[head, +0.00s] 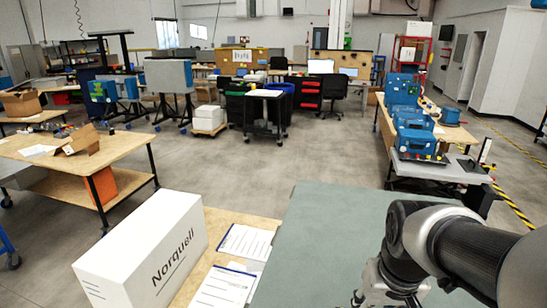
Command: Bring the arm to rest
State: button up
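My arm (455,240) reaches in from the right edge, over the grey-green table top (320,225). Its dark links and grey joint fill the lower right corner. My gripper (385,297) hangs below the wrist at the bottom edge. Only its upper metal part shows; its fingertips are cut off by the frame. I cannot tell whether it is open or shut, or whether it holds anything.
A white box marked Norquell (150,250) and printed sheets (245,243) lie left of the green surface. A wooden workbench (75,150) stands at left. Blue machines (415,135) stand on benches at right. Open grey floor (240,165) lies beyond the table.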

jog(key=s+a+f+t+b, duration=0.1)
jog(key=s+a+f+b, duration=0.1)
jog(key=s+f+b, duration=0.1)
jog(key=s+a+f+n+t+b, duration=0.1)
jog(key=s+a+f+b, duration=0.2)
jog(key=s+b, duration=0.3)
jog(key=s+f, duration=0.1)
jog(key=s, duration=0.1)
jog(key=shift+s, duration=0.3)
